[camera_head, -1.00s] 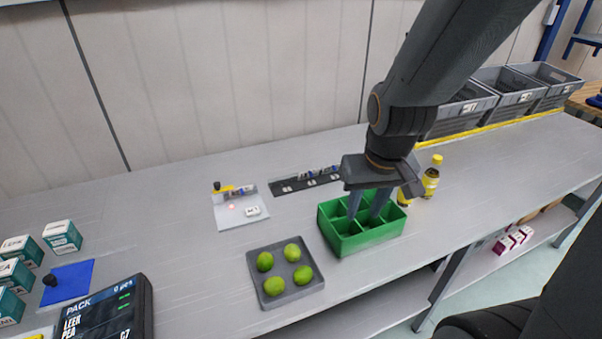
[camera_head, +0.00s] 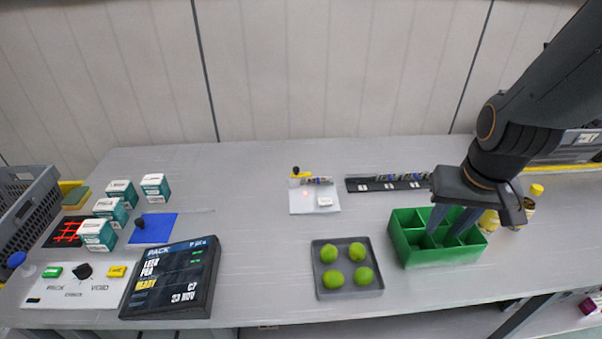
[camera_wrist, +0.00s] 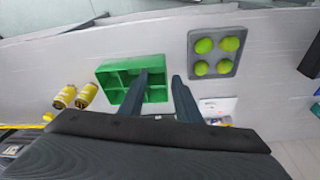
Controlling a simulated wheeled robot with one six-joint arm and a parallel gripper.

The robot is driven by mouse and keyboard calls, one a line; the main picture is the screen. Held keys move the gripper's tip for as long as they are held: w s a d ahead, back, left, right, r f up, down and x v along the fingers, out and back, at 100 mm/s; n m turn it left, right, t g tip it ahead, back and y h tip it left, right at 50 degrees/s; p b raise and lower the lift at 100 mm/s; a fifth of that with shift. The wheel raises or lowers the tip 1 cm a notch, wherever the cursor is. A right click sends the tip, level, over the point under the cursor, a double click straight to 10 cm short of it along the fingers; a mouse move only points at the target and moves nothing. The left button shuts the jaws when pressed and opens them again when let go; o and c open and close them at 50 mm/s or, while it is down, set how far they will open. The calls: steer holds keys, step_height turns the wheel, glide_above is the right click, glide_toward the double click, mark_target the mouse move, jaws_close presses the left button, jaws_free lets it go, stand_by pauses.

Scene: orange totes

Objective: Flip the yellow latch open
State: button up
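The yellow latch (camera_head: 300,176) is a small yellow piece with a black knob at the back of a white plate (camera_head: 300,206). A small grey and blue part lies beside it, and a red light spot shows on the plate. Whether the latch is open or shut is too small to tell. My gripper (camera_head: 449,222) is over the green divided bin (camera_head: 408,250), well to the right of the latch. In the wrist view my gripper (camera_wrist: 160,78) has its fingers apart with nothing between them.
A grey tray (camera_head: 320,290) of several limes stands in front of the plate. A dark rail (camera_head: 368,185) lies to its right. Yellow bottles (camera_head: 489,221) stand beside the bin. A display (camera_head: 172,280), boxes (camera_head: 97,234) and a button panel (camera_head: 62,290) are left. The bench left of the plate is clear.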

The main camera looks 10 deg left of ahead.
steer(key=shift+f+b, duration=0.3)
jaws_close()
step_height(320, 180, down, 12)
steer(key=g+b, duration=0.1)
steer(key=b, duration=1)
steer(key=shift+w+f, duration=0.2)
steer(key=shift+w, duration=0.25)
